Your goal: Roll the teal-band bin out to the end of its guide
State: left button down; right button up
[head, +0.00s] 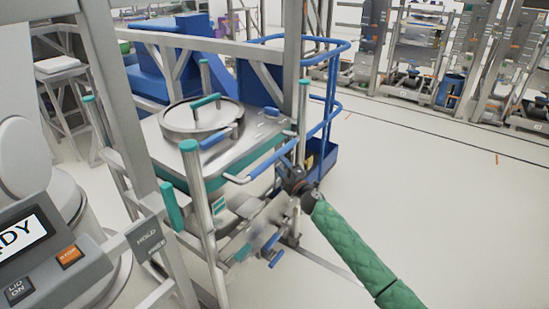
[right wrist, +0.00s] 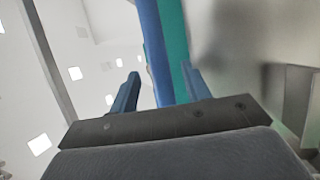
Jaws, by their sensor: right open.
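The teal-band bin (head: 222,148) is a metal bin with a round lid (head: 200,118) and a teal band below its top. It stands inside a metal frame at the centre left of the head view. A blue-gripped handle (head: 262,167) sticks out at its near right side. My right gripper (head: 287,178) is just right of this handle, at the end of the green-sleeved arm. In the right wrist view its blue fingers (right wrist: 160,88) are apart. A blue bar (right wrist: 154,45) appears between them, with teal behind; contact cannot be told. My left gripper is not in view.
Metal posts with teal caps (head: 188,147) stand around the bin. A blue rail cage (head: 330,95) rises behind my right gripper. A control panel (head: 45,250) is at lower left. The pale floor (head: 440,190) on the right is open, with racks beyond it.

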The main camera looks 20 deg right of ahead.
aim_at(275, 158)
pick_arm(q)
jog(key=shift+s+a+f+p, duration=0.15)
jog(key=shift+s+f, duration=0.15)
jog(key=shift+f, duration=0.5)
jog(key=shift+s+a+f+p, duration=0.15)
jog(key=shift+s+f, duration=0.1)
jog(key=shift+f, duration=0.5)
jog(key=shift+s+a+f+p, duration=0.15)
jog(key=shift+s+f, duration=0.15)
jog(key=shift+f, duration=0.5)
pick_arm(e)
jog(key=shift+x, duration=2.65)
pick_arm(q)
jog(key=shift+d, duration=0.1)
pick_arm(e)
grip_shut()
